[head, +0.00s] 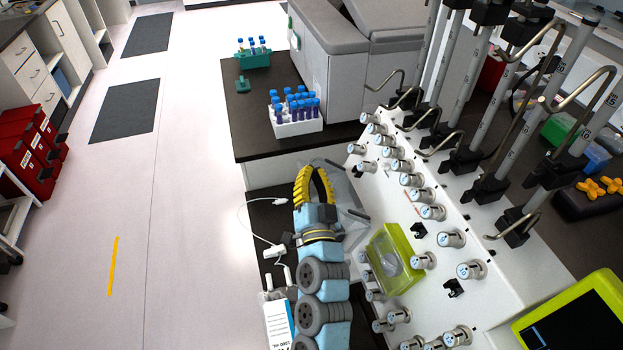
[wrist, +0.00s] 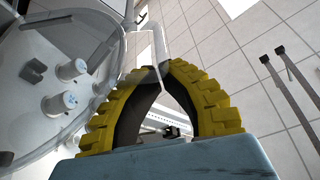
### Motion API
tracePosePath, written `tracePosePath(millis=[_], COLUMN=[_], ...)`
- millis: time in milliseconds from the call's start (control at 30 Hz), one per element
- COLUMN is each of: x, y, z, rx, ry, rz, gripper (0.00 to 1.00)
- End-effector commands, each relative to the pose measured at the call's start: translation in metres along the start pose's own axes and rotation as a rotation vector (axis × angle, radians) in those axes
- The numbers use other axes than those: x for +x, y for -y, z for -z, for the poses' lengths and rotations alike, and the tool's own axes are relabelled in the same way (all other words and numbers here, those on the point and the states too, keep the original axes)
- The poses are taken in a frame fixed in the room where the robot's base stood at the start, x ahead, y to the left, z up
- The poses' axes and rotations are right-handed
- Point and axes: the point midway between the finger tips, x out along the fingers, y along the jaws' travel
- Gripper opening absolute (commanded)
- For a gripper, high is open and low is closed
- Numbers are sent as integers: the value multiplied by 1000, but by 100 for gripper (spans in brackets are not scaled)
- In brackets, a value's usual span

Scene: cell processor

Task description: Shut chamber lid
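The clear chamber lid (head: 340,180) stands raised beside my gripper (head: 313,170) in the head view, at the left end of the white machine. In the wrist view the round transparent lid (wrist: 75,70) fills the upper left, with white knobs seen through it. My gripper (wrist: 167,68) has yellow ribbed fingers with black inner pads that curve in so the tips come close together. A thin pale bar (wrist: 158,35) runs down to the tips; whether they hold it or only lie beside it, I cannot tell. The chamber itself is hard to make out.
The white machine (head: 400,210) carries several metal knobs and tall posts with bent hooks on the right. A green-framed box (head: 390,265) sits on its front. A white tube rack (head: 296,122) and a green rack (head: 253,58) stand on the dark bench.

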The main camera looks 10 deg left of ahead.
Motion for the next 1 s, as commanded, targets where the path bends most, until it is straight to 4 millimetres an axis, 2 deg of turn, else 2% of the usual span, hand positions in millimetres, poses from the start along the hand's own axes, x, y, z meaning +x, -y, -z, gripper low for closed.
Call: tracePosePath(millis=[33, 433, 733, 1000], x=[-4, -14, -23, -35], y=[-2, 3, 4, -2], z=[-10, -37, -61, -96], rx=[-27, -190, -181, -184], ry=[0, 2, 0, 0], rz=[10, 64, 62, 61], gripper=[0, 0, 0, 0])
